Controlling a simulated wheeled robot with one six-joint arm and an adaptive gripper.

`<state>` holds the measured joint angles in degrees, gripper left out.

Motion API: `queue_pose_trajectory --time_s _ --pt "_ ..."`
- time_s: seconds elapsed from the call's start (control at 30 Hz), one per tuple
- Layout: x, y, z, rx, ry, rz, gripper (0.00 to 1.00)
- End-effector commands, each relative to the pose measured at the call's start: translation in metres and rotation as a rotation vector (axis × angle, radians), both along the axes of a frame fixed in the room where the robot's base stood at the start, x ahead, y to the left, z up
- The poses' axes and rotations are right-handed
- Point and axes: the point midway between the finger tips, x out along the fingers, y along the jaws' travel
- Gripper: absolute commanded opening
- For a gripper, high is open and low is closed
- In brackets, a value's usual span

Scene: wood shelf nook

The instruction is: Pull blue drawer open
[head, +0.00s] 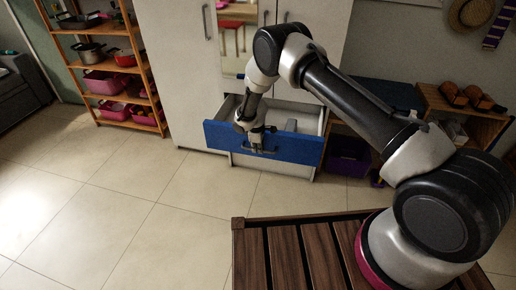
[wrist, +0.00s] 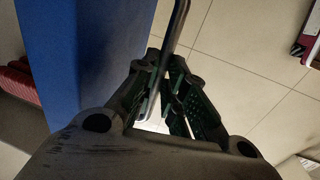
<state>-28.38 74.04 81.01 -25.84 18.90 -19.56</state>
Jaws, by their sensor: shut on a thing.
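The blue drawer (head: 300,147) stands pulled out of the white cabinet in the head view, and its light interior shows behind the front. The drawer's blue front (wrist: 85,60) also fills the left part of the wrist view. A metal bar handle (head: 258,151) is on the drawer front; it also shows in the wrist view (wrist: 178,25). My gripper (head: 257,143) is at the handle, and in the wrist view its fingers (wrist: 165,95) are closed around the bar. The exact contact is partly hidden by the fingers.
The white cabinet (head: 180,75) stands behind the drawer. A wooden shelf (head: 148,75) with pots and pink bins is at the left. A low wooden shelf (head: 465,120) is at the right. The tiled floor (head: 110,190) in front of the drawer is clear.

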Motion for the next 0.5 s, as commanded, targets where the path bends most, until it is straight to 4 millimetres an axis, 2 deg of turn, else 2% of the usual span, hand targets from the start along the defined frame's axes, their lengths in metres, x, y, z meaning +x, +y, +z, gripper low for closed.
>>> queue_pose_trajectory --time_s 0.17,0.2,0.3,0.5 --pt "-0.0003 -0.0007 0.0 -0.001 0.001 -0.001 0.0" --pt "-0.0003 -0.0007 0.0 -0.001 0.001 -0.001 0.14" --pt "-0.0003 -0.0005 0.0 -0.002 0.002 0.0 0.32" --pt "-0.0001 -0.0004 0.0 -0.001 0.0 0.0 0.34"
